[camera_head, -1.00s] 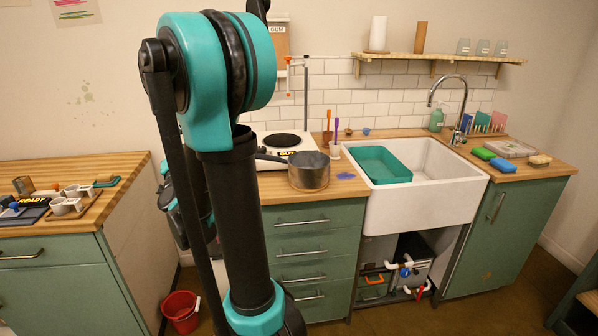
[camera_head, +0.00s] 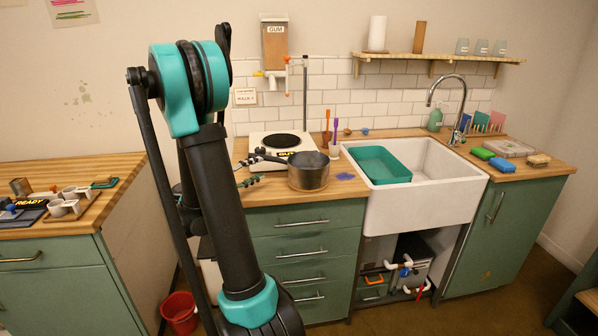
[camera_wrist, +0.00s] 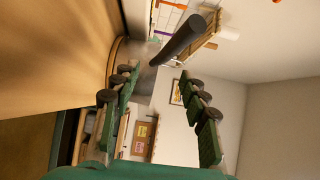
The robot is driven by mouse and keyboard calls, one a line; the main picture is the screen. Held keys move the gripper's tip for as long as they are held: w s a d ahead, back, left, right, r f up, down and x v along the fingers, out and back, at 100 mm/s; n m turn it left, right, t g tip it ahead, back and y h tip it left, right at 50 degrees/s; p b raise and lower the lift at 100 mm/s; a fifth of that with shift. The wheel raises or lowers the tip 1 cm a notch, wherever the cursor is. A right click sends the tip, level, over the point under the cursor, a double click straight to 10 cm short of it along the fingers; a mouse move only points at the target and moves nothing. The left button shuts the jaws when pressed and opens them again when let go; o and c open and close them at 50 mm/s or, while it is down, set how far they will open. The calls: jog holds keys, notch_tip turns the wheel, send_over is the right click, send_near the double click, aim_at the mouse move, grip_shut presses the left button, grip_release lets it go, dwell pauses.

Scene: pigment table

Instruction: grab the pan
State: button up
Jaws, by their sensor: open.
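The pan (camera_head: 309,174) is a grey metal saucepan with a dark handle. It sits upright on the wooden counter in front of the white hotplate, its handle pointing left. In the wrist view the handle (camera_wrist: 184,40) is a dark rod just beyond the fingertips, and the pan's grey body (camera_wrist: 143,87) is partly hidden behind the left finger. My gripper (camera_head: 261,167) is open and empty at the counter's left part, left of the pan and close to the handle. In the wrist view my gripper (camera_wrist: 158,74) has its two green, dark-padded fingers wide apart.
The hotplate (camera_head: 282,143) stands behind the pan. A gum dispenser (camera_head: 275,45) hangs on the wall. A red bucket (camera_head: 180,312) is on the floor.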

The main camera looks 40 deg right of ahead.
jog(key=d, duration=0.7)
jog(key=shift+w+d, duration=0.1)
jog(key=shift+w, duration=0.2)
jog(key=shift+w+d+r, duration=0.1)
jog(key=shift+w+d, duration=0.05)
jog(key=shift+d, duration=0.7)
jog(key=shift+w+d+r, duration=0.1)
jog(key=shift+w+d, duration=0.1)
jog(key=shift+d, duration=0.65)
jog(key=shift+w+d, duration=0.15)
jog(key=shift+d, duration=0.7)
jog(key=shift+c, duration=0.2)
